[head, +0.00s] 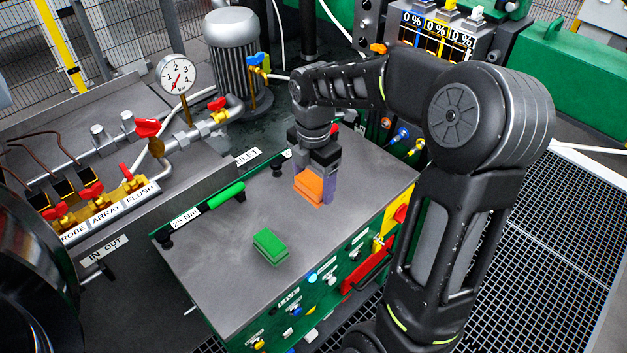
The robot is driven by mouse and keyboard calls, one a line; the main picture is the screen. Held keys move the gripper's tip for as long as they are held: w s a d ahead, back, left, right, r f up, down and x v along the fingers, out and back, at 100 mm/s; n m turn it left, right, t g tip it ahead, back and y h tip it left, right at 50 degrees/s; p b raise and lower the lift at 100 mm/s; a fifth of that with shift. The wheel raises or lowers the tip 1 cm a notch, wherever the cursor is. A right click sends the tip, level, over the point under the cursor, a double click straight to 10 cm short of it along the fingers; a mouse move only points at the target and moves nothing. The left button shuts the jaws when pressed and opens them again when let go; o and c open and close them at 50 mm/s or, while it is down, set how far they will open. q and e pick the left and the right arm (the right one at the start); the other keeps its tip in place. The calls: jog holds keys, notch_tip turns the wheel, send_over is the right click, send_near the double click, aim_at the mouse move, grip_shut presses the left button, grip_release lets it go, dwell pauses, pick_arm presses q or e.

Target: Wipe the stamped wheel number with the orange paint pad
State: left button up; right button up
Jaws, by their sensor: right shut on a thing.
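The orange paint pad (308,187) is held by my right gripper (318,180) above or at the grey top of the green cabinet (225,250). The gripper points down and is shut on the pad, with a purple-grey finger showing on the pad's right side. I cannot tell whether the pad touches the cabinet top. A green pad (270,246) lies on the same top, nearer to me and to the left. I cannot make out the wheel or its stamped number in this view. My left gripper is not in view.
A green-handled tool (226,195) lies along the cabinet's left edge. Valves, pipes and a pressure gauge (178,74) stand at the left. A motor (237,60) and a box with percentage displays (437,35) stand behind. The front of the cabinet top is mostly clear.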

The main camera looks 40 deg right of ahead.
jog(key=shift+c, duration=1.3)
jog(key=shift+w+a+m, duration=0.25)
jog(key=shift+m, duration=0.05)
jog(key=w+a+r+m, duration=0.1)
jog(key=w+a+m, duration=0.3)
jog(key=a+m, duration=0.4)
jog(key=w+a+r+m, duration=0.1)
jog(key=w+a+m, duration=0.4)
jog(key=a+m, duration=0.3)
jog(key=shift+w+r+m, duration=0.15)
jog(key=shift+r+m, duration=0.2)
jog(key=shift+m, duration=0.85)
